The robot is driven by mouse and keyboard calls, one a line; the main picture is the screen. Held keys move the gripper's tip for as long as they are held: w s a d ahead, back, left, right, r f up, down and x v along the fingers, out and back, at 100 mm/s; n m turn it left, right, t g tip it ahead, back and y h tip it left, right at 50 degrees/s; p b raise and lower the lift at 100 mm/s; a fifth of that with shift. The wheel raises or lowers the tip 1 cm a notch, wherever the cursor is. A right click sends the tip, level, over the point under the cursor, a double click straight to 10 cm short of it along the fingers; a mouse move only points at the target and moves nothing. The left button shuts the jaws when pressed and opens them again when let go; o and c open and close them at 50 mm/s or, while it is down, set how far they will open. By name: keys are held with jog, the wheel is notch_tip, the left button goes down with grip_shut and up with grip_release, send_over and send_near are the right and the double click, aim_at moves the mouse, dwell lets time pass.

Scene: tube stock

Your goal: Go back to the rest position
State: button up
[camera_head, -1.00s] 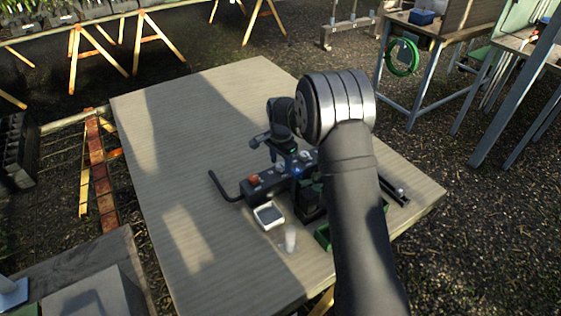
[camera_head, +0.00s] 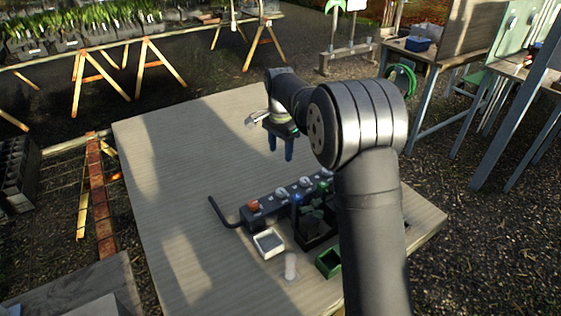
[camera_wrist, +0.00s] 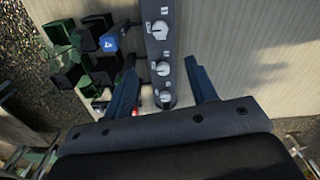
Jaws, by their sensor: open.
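My gripper (camera_head: 280,150) is open and empty, with its two blue fingers pointing down above the far side of the dark rack bar on the wooden table (camera_head: 190,140). In the wrist view the gripper (camera_wrist: 165,85) has its fingers spread apart, with the bar showing below and between them. The dark bar (camera_head: 268,203) carries several light-coloured knobs or caps and a red one at its left end. It also shows in the wrist view (camera_wrist: 158,48). Part of the bar's right side is hidden behind my arm.
A small white-rimmed tray (camera_head: 268,243), a clear tube-like piece (camera_head: 290,267), a green box (camera_head: 328,263) and a black crate of dark pots (camera_head: 312,222) stand near the bar. A bent black rod (camera_head: 222,213) lies left of it. The table's left half is clear.

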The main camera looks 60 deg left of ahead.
aim_at(280, 190)
jog(key=shift+r, duration=0.55)
notch_tip(280, 190, down, 18)
jog(key=shift+r, duration=0.2)
dwell(0.3)
jog(key=shift+r, duration=0.1)
